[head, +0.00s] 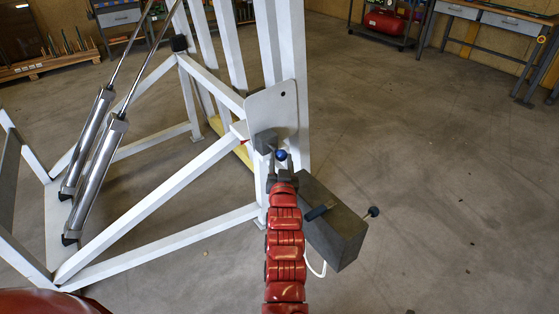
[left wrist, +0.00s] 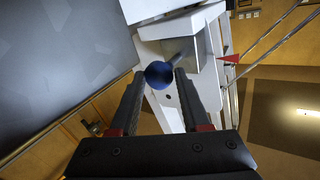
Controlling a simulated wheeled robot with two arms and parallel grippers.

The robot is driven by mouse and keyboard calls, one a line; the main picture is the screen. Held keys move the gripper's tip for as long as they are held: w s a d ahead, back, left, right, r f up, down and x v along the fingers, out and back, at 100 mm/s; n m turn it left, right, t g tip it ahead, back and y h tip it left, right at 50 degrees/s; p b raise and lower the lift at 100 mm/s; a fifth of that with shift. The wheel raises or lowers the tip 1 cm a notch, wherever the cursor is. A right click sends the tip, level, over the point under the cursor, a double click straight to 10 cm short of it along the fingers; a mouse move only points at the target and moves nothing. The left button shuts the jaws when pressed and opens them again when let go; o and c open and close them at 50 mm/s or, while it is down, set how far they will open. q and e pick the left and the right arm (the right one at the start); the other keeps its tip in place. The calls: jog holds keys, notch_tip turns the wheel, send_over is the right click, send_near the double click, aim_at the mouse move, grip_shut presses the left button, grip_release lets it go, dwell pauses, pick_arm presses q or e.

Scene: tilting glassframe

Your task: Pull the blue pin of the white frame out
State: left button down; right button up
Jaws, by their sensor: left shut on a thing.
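The white frame (head: 205,163) is a large structure of white bars filling the left and middle of the head view. Its blue pin (head: 281,155) shows as a round blue knob by a grey block at the frame's upright plate. In the left wrist view the blue pin (left wrist: 158,75) has a ball end and a thin grey shaft running into a bracket on the white frame (left wrist: 165,32). My left gripper (head: 281,163) is shut on the pin; its black fingers (left wrist: 159,84) flank the ball. The right gripper is not in view.
A dark grey box (head: 340,235) with a black knob (head: 373,211) is just right of my left gripper. Two silver cylinders (head: 98,160) lean at left. Workbenches (head: 495,22) stand at the back right. The floor (head: 450,190) at right is clear.

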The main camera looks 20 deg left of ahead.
pick_arm(q)
jog(key=shift+c, duration=1.9)
grip_release()
jog(key=shift+s+d, duration=0.1)
jog(key=shift+d, duration=0.15)
jog(key=shift+s+d, duration=0.1)
jog(key=shift+s, duration=0.2)
jog(key=p+v, duration=0.4)
jog(key=v, duration=1.2)
jog(key=shift+s, duration=0.4)
